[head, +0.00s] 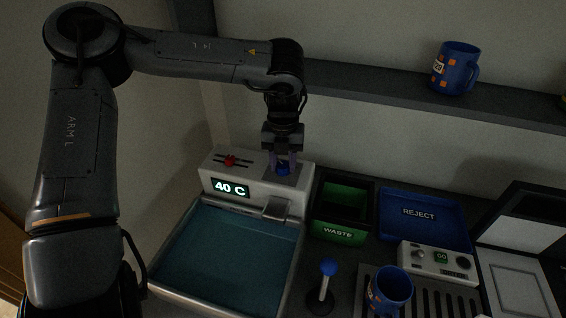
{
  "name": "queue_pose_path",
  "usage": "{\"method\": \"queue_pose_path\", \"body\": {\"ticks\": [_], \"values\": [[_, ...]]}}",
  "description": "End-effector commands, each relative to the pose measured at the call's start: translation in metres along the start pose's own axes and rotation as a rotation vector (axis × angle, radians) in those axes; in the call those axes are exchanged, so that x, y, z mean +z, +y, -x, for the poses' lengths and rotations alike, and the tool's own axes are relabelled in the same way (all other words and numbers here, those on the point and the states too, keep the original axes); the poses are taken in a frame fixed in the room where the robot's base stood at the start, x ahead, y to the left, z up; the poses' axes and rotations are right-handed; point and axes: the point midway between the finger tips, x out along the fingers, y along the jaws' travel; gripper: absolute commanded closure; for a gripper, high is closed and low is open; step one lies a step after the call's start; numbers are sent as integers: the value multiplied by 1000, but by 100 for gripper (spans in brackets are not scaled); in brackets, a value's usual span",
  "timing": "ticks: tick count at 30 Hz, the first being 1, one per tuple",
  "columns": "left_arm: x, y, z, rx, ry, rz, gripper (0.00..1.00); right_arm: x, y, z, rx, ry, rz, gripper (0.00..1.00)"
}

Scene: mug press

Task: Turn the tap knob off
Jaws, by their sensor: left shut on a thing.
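My left gripper (284,163) points down over the right part of the white tap housing (256,190). It is shut on a small blue knob (283,171) on top of the housing, and its fingers hide part of it. I cannot tell how far the knob is turned. The housing also carries a small red control (230,160) and a display (230,187) reading 40 C. A grey spout (277,208) sticks out at its front over a basin (225,262) of blue-green water. I cannot see whether water is running. My right gripper is out of view.
A green waste bin (338,236) stands just right of the tap, with a blue reject tray (418,212) beyond it. A blue-topped lever (328,268), a blue mug (389,290) on a slotted rack and a control box (437,262) stand in front. Another mug (453,70) sits on the shelf.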

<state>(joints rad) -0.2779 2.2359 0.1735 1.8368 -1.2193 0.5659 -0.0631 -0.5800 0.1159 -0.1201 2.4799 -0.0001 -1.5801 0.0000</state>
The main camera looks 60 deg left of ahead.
Motion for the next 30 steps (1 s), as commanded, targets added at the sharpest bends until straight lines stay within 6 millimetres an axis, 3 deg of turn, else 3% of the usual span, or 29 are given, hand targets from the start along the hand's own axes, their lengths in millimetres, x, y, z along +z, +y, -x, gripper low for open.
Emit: {"method": "queue_pose_path", "body": {"ticks": [14, 15, 20, 30], "values": [[1, 0, 0, 0, -2, 19, 93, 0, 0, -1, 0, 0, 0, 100], [1, 0, 0, 0, -3, 19, 61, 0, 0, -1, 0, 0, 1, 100], [1, 0, 0, 0, -2, 18, 37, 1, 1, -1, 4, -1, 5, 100], [0, 0, 0, 0, 0, 10, 37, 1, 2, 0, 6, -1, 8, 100]]}}
